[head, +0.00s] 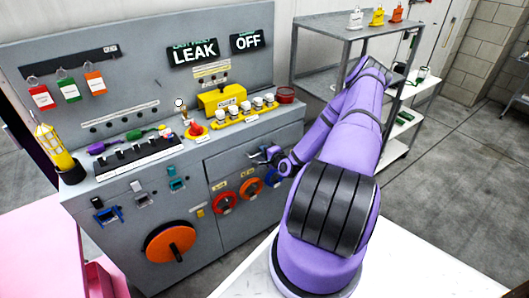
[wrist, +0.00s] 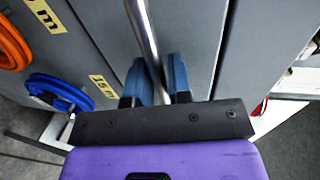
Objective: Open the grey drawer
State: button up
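The grey drawer (head: 232,153) is in the upper right of the grey console's front, and its front looks flush with the panel. Its handle, a silver metal bar (wrist: 143,22), runs down between my fingers in the wrist view. My gripper (head: 262,154) is at the drawer front in the head view. In the wrist view my gripper (wrist: 158,80) has its two blue fingers close on both sides of the bar, shut on it. The lower end of the bar is hidden behind the gripper body.
Below the drawer hang orange (head: 249,189) and red (head: 223,203) coils; a blue coil (wrist: 60,92) shows in the wrist view. A grey shelf rack (head: 330,27) stands right of the console. A white surface (head: 240,275) lies in front. Open floor lies to the right.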

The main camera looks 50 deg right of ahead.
grip_shut()
jog(key=f+v, duration=0.2)
jog(key=v, duration=0.7)
jog(key=f+v, duration=0.1)
jog(key=v, duration=0.8)
jog(key=shift+s+f, duration=0.35)
jog(key=shift+s, duration=0.2)
jog(key=shift+o, duration=2.2)
grip_release()
